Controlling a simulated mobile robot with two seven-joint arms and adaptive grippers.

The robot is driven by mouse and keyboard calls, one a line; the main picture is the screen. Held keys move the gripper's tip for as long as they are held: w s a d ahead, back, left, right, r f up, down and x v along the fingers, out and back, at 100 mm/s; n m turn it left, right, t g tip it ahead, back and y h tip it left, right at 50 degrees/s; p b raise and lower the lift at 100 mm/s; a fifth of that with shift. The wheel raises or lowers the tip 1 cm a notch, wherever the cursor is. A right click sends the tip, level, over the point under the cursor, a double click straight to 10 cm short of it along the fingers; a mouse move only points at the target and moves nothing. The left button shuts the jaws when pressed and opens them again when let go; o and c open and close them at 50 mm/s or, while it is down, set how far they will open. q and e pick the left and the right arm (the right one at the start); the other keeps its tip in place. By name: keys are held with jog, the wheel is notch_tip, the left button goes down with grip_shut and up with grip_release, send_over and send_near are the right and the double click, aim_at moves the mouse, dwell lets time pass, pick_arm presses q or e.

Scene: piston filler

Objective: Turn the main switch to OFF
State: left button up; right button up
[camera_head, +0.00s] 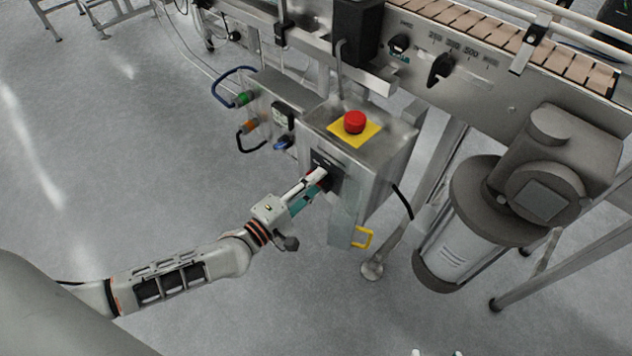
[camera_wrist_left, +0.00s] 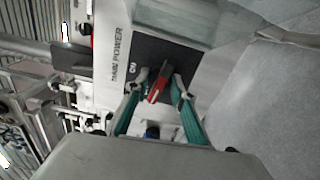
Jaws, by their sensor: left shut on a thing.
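The main switch is on the front of a steel control box (camera_head: 385,150). Its red handle (camera_wrist_left: 158,88) sits on a dark plate (camera_wrist_left: 165,55) beside the lettering "MAIN POWER" (camera_wrist_left: 118,52) in the left wrist view. The handle lies at a slant in that view. My left gripper (camera_head: 320,178) reaches the box front, with its fingertips (camera_wrist_left: 160,84) on both sides of the red handle, shut on it. The fingers hide most of the switch in the head view. Two small pale tips at the head view's bottom edge may be my right gripper (camera_head: 437,352).
A red emergency button (camera_head: 354,121) on a yellow plate tops the box. A transparent flap (camera_head: 345,218) and yellow padlock-like loop (camera_head: 363,238) hang by the switch. Cables and connectors (camera_head: 245,98) are left of it. A motor (camera_head: 470,210) stands right. Floor at left is clear.

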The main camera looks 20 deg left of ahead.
pick_arm(q)
jog(key=shift+n, duration=0.8)
jog(key=o, duration=1.1)
jog(key=v, duration=1.2)
